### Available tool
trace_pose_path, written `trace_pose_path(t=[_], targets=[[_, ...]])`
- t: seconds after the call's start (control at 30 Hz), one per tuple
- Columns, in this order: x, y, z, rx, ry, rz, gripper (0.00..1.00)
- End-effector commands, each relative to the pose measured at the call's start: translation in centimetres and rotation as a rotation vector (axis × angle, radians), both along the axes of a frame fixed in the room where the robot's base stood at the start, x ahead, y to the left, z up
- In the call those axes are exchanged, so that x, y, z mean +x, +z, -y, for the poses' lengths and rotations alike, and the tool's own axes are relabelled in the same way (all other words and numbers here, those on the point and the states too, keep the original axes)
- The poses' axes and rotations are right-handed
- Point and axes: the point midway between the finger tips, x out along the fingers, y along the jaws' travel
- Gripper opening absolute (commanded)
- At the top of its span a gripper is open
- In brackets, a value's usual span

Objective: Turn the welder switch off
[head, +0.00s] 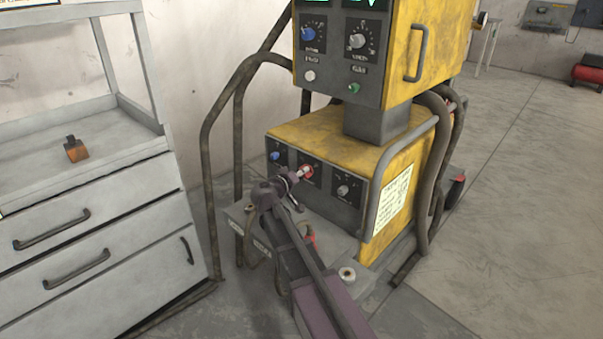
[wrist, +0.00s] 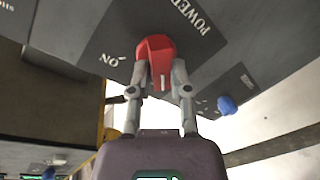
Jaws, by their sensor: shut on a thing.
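The welder switch is a red rotary knob (head: 306,171) on the dark front panel of the lower yellow welder unit (head: 330,140). In the wrist view the red knob (wrist: 156,48) sits between the two fingers of my gripper (wrist: 160,72), which are closed on its sides. The panel (wrist: 95,45) beside it reads "POWER" and "ON". A white mark shows on the knob's near edge. No "OFF" label can be read. In the head view my gripper (head: 298,175) reaches the knob from the front and partly covers it.
A blue knob (head: 275,155) and a grey knob (head: 343,190) flank the switch. The upper yellow unit (head: 405,60) overhangs behind. Thick cables (head: 440,150) run on the right. A grey drawer cabinet (head: 90,230) stands left. A ledge with sockets (head: 347,274) lies below my arm.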

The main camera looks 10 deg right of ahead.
Motion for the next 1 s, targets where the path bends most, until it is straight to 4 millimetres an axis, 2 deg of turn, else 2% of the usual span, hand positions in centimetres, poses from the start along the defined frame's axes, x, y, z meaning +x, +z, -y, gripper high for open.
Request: trace_pose_path(t=[0.13,0.17,0.2,0.27,1.0], targets=[[0.18,0.04,0.05,-0.002,0.000,0.000,0.00],[0.18,0.04,0.05,-0.002,0.000,0.000,0.31],[0.16,0.04,0.04,-0.002,0.000,0.000,0.43],[0.14,0.03,0.03,-0.002,0.000,0.000,0.59],[-0.04,-0.06,0.04,0.042,0.000,0.060,0.59]])
